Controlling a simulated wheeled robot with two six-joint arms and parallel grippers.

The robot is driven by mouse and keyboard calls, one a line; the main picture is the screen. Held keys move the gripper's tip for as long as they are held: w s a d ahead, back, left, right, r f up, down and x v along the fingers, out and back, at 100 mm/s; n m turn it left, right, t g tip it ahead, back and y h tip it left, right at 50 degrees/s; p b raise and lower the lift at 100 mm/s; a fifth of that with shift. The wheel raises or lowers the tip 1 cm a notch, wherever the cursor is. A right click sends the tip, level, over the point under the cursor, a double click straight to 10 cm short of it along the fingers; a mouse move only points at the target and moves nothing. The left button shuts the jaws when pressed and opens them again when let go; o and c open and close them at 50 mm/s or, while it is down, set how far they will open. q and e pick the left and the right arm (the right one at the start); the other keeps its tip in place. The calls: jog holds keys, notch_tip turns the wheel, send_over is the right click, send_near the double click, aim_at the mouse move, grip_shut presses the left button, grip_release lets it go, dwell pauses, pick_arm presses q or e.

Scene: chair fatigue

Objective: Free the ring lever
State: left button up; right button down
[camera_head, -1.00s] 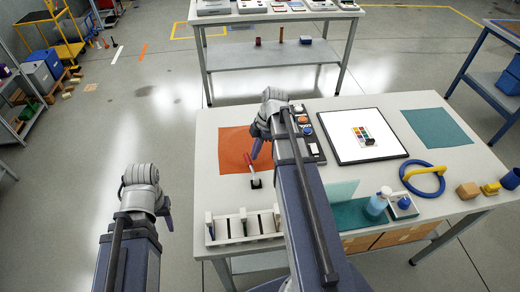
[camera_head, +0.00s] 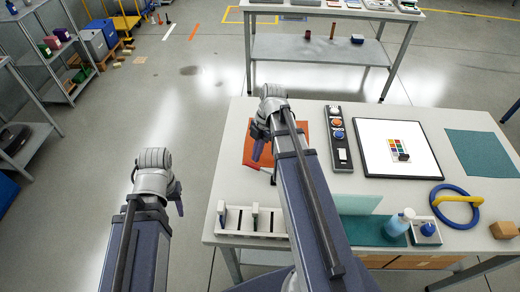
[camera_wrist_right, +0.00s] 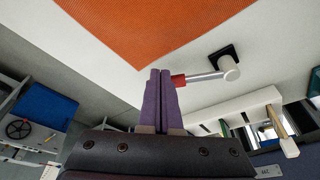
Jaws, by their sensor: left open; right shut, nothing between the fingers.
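A lever with a red grip (camera_wrist_right: 179,81), a metal rod (camera_wrist_right: 205,76) and a black base (camera_wrist_right: 223,55) stands by the orange mat in the right wrist view. My right gripper (camera_wrist_right: 160,74) is shut and empty, its fingertips right beside the red grip; whether they touch is unclear. In the head view my right gripper (camera_head: 257,153) is over the orange mat, and my arm hides most of the lever. My left gripper (camera_head: 180,206) is open and empty, left of the table. A blue ring (camera_head: 433,200) with a yellow bar (camera_head: 462,198) lies at the table's right.
The orange mat (camera_wrist_right: 165,30) is flat on the table (camera_head: 310,110). A white slotted rack (camera_head: 235,219) stands at the near left edge.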

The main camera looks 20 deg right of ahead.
aim_at(250, 166)
jog(key=shift+s+a, duration=0.25)
jog(key=shift+a, duration=0.25)
jog(key=shift+s+a, duration=0.25)
jog(key=shift+a, duration=0.25)
jog(key=shift+s+a, duration=0.45)
jog(key=shift+a, duration=0.2)
jog(key=shift+s+a, duration=0.1)
jog(key=shift+s, duration=0.05)
